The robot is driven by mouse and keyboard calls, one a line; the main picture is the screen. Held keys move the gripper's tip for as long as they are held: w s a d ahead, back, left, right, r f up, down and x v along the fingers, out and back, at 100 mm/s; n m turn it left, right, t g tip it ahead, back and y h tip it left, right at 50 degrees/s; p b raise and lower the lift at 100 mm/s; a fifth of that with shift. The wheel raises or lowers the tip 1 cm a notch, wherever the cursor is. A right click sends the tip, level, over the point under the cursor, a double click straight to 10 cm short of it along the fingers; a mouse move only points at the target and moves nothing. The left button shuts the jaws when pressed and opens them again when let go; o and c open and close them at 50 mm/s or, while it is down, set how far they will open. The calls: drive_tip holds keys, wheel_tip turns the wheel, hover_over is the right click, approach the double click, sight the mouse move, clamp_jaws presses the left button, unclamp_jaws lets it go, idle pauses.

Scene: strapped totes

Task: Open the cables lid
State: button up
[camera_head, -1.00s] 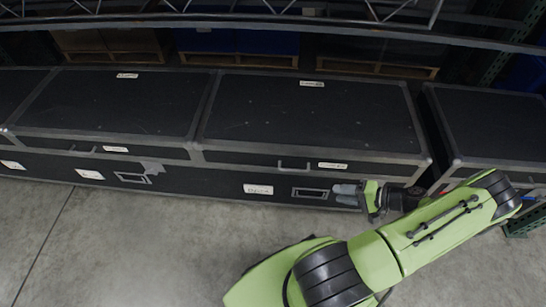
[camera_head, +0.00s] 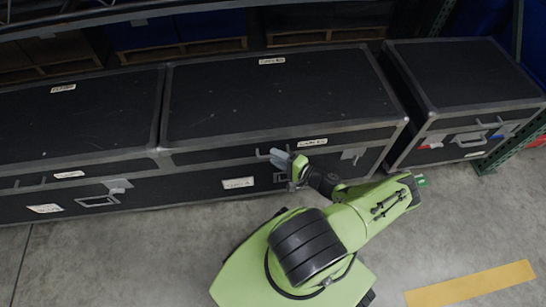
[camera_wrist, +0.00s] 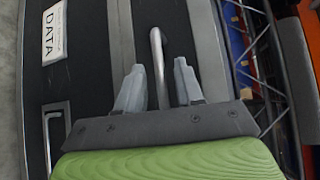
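The black case in the middle has a closed lid (camera_head: 280,95) with grey metal edges. A white label (camera_head: 313,142) on the lid's front seems to read CABLES, though it is small. A grey bar handle (camera_wrist: 157,60) stands out from the lid's front. My gripper (camera_head: 284,161) is at this handle, in front of the lid. In the wrist view my gripper (camera_wrist: 160,88) is open, with the handle bar between its two grey fingers and gaps on both sides. My fingers hide part of the handle in the head view.
The lower section carries a DATA label (camera_wrist: 54,32) and a recessed handle (camera_wrist: 57,135). Another closed case (camera_head: 460,75) stands to the right across a narrow gap, and one more (camera_head: 75,115) adjoins on the left. A shelf beam runs above and behind. Concrete floor (camera_head: 120,255) is clear in front.

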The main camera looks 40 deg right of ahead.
drive_tip(key=shift+x, duration=1)
clamp_jaws()
drive_tip(key=shift+r, duration=0.1)
